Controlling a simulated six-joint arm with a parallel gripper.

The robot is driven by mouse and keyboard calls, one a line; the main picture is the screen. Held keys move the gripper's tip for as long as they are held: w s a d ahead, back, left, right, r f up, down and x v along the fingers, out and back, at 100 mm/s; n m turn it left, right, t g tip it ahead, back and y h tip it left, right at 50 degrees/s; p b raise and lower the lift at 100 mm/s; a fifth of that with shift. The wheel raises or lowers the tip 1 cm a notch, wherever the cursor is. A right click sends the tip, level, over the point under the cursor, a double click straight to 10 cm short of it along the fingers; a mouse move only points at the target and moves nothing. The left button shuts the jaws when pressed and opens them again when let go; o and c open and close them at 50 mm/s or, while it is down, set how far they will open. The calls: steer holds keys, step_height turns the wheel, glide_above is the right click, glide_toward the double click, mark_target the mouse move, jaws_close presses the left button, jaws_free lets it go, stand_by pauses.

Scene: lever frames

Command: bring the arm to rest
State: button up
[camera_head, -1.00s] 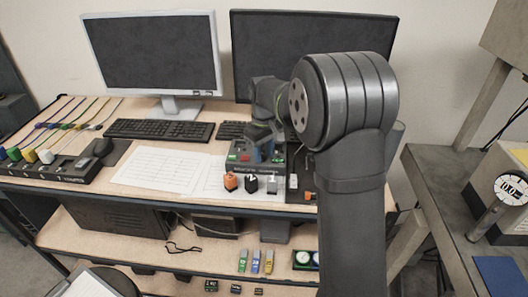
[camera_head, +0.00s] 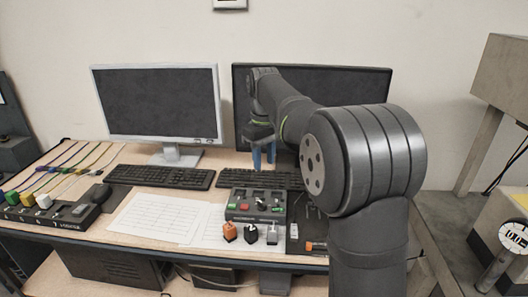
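My gripper (camera_head: 264,158) hangs from the far end of my arm, in front of the right monitor and above the desk. Its two blue fingers point down, look a little apart and hold nothing visible. Below and nearer stands a dark control box (camera_head: 235,213) with small levers and red and green parts on its top. The gripper is apart from the box. My arm's large grey joint fills the right of the view and hides part of the desk.
A left monitor (camera_head: 155,102), a right monitor (camera_head: 345,83) and two keyboards (camera_head: 160,176) stand behind the box. Orange, black and grey knobs (camera_head: 230,232) sit at its front. Paper sheets (camera_head: 155,215) lie left. A gauge stand (camera_head: 510,238) is at far right.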

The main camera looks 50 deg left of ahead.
mark_target(264, 204)
step_height(264, 204, up, 2)
steer(key=shift+f, duration=0.15)
stand_by(0.6)
step_height(264, 204, down, 17)
steer(key=shift+f, duration=0.1)
stand_by(0.5)
